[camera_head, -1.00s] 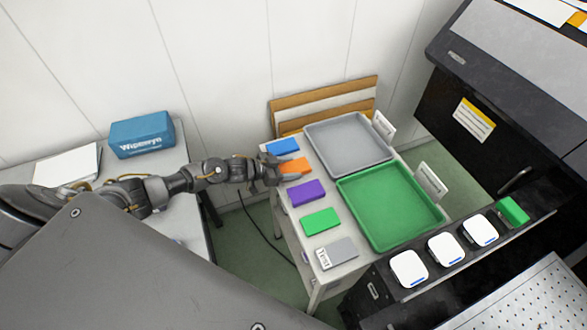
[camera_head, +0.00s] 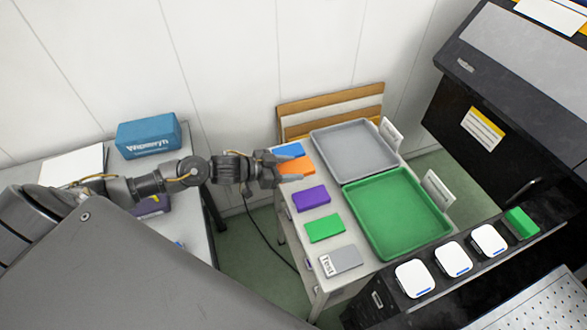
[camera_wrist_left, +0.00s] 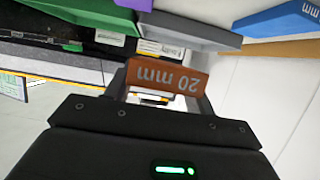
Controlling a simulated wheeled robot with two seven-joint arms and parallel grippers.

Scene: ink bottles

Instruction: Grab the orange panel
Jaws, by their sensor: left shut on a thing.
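The orange panel (camera_head: 298,164) is at the far left end of the small white table, between the blue panel (camera_head: 289,150) and the purple panel (camera_head: 311,198). My left gripper (camera_head: 288,173) is shut on its near left end. In the left wrist view, the orange panel (camera_wrist_left: 168,77) sits between the fingers, its "20 mm" print upside down. It looks raised a little off the table, overlapping the blue panel's edge in the head view. My right gripper is not in view.
A green panel (camera_head: 325,228) and a grey panel (camera_head: 340,261) lie nearer on the table. A grey tray (camera_head: 352,143) and a green tray (camera_head: 397,213) stand right of the panels. A blue box (camera_head: 148,139) stands on the left table.

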